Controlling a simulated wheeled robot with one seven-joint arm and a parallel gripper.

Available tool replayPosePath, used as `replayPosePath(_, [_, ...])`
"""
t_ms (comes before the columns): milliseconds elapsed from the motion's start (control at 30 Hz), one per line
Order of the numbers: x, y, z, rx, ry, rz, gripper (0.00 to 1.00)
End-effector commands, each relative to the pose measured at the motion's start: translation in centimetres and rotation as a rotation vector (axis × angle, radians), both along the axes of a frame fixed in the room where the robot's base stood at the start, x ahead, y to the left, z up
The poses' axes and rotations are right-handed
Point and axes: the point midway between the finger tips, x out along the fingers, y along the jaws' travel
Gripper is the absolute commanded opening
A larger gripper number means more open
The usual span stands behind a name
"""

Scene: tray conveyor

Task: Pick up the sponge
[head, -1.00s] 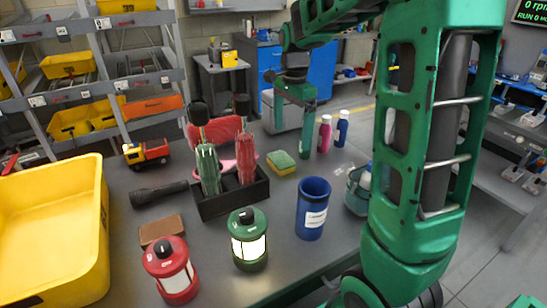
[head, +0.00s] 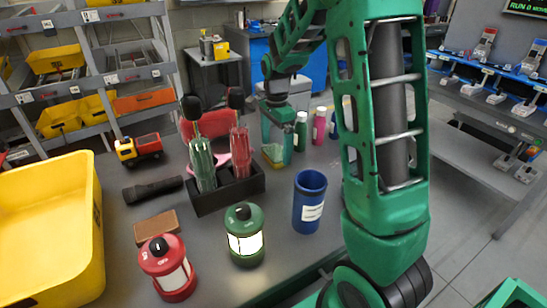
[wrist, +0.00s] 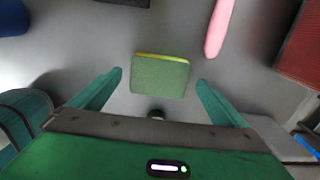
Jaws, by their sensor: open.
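The sponge (head: 272,154), green with a yellow layer, lies on the grey table right of the black holder. In the head view my gripper (head: 277,146) is over it, and its fingers partly hide it. In the wrist view the sponge (wrist: 160,76) lies between and ahead of my two green fingers, its green face toward the camera and a yellow edge at the far side. The fingers are spread, with a gap on each side of the sponge. Nothing is held.
The black holder (head: 232,190) with red and green tools stands close left of the sponge. Green (head: 301,131) and pink (head: 319,126) bottles stand just right. A blue cup (head: 309,202), green lantern (head: 245,235) and red lantern (head: 167,268) stand nearer the front.

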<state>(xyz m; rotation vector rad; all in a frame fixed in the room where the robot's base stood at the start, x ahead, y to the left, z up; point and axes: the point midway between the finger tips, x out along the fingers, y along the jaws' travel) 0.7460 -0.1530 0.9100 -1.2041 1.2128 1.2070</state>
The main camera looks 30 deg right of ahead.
Motion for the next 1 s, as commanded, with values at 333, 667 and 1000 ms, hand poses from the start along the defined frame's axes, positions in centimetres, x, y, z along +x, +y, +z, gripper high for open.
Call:
replayPosePath(333, [-0.01,-0.01,-1.33,0.000,-0.001,0.000,0.96])
replayPosePath(667, [0.00,0.00,-1.31,0.000,-0.001,0.000,0.53])
replayPosePath(1000, [0.07,0.00,-0.71,0.000,-0.003,0.000,0.49])
